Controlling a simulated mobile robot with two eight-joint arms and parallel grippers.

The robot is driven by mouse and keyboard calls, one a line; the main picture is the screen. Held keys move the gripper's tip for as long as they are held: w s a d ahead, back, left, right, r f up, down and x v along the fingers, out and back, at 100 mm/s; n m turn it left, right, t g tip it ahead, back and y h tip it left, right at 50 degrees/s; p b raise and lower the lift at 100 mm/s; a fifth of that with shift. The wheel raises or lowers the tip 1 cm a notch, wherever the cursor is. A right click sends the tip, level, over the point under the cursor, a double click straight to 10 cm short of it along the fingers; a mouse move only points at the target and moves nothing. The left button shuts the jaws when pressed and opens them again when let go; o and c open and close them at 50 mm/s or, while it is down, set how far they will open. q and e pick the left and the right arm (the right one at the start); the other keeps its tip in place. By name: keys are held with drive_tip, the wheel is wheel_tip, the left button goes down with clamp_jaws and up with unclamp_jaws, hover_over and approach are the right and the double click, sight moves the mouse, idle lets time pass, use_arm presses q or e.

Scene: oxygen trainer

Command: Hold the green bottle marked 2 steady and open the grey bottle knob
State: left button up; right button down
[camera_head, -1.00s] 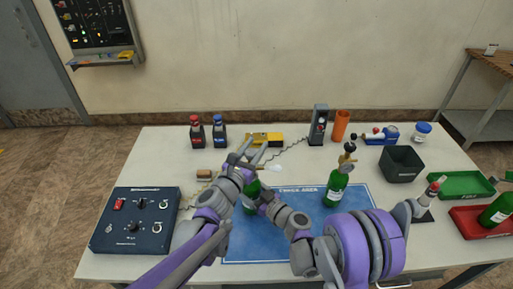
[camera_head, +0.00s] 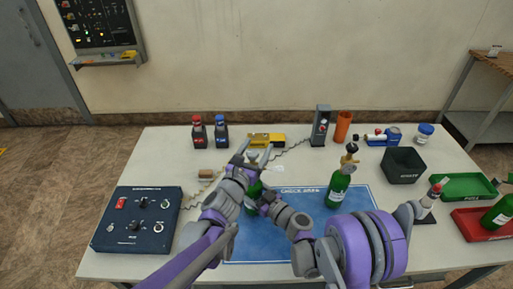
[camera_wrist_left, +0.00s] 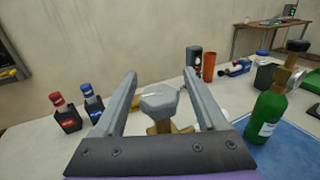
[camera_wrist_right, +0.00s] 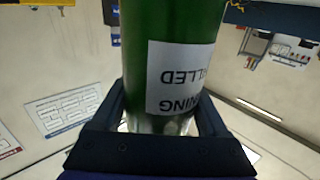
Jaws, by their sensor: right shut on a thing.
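A green bottle (camera_head: 254,188) stands over the blue mat, mostly hidden by my arms. My right gripper (camera_head: 262,198) is shut on its body. The right wrist view shows the green body (camera_wrist_right: 170,45) and a white upside-down label between the fingers; no number 2 is readable. A grey faceted knob (camera_wrist_left: 160,99) on a brass valve (camera_wrist_left: 168,127) tops this bottle. My left gripper (camera_wrist_left: 163,85) is open, with one finger on each side of the knob and visible gaps. In the head view the left gripper (camera_head: 256,155) is above the bottle.
Another green bottle (camera_head: 340,188) with a brass valve stands on the right of the blue mat (camera_head: 270,246). A dark control box (camera_head: 136,221) is at left. Red and blue-capped bottles (camera_head: 209,133) stand behind. A dark bin (camera_head: 404,167) and trays are at right.

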use_arm(q)
drive_tip(key=v, duration=1.2)
drive_tip(key=shift+w, duration=0.1)
drive_tip(key=w+a+m+g+h, duration=0.3)
drive_tip(key=m+g+h, duration=0.3)
drive_tip(key=h, duration=0.2)
drive_tip(key=x, duration=1.1)
drive_tip(key=shift+w, duration=0.3)
